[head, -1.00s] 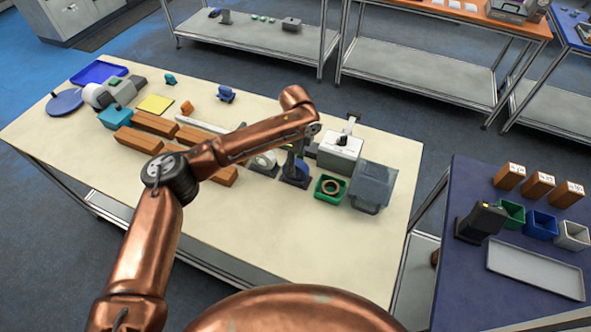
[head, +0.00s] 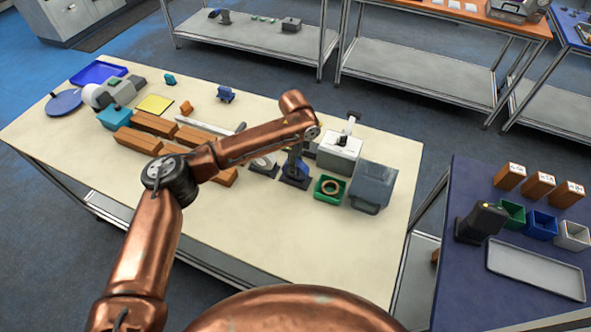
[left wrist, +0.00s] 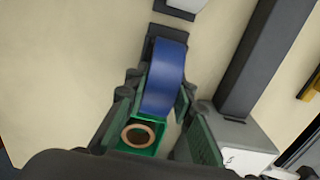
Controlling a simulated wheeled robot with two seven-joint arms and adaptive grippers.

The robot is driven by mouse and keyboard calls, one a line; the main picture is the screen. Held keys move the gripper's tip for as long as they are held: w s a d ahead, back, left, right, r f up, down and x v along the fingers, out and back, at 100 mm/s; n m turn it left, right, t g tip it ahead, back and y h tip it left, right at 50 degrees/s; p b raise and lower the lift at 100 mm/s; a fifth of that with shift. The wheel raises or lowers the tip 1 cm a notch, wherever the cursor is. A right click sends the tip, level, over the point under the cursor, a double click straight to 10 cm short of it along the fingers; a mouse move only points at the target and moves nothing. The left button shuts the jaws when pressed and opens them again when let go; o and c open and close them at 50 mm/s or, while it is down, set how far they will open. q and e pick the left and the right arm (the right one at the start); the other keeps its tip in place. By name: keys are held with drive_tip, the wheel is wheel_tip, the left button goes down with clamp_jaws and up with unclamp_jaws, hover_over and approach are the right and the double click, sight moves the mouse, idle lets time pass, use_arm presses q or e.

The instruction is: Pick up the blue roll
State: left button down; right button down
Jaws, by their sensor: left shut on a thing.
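The blue roll (left wrist: 165,78) stands between the two green-padded fingers of my left gripper (left wrist: 155,110) in the left wrist view. The gripper is shut on it from both sides. In the head view the blue roll (head: 301,168) shows only in part, at the dark stand (head: 294,182). My left gripper (head: 293,158) comes down over it from above, and the arm hides some of it. I cannot tell whether the roll still touches the stand. My right gripper is in neither view.
A green bin (head: 330,188) with a copper-coloured ring is just right of the roll, with a grey container (head: 374,184) beyond it. A white-topped device (head: 339,148) stands behind. A pale roll (head: 262,163) is to the left. The table's front (head: 300,240) is clear.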

use_arm(q)
drive_tip(key=shift+r, duration=0.45)
wheel_tip(320, 180, up, 2)
drive_tip(key=shift+r, duration=0.15)
drive_tip(key=s+r+p, duration=0.2)
drive_tip(key=s+r, duration=0.8)
drive_tip(key=s, duration=0.4)
drive_tip(key=shift+p, duration=0.35)
drive_tip(key=shift+f, duration=0.1)
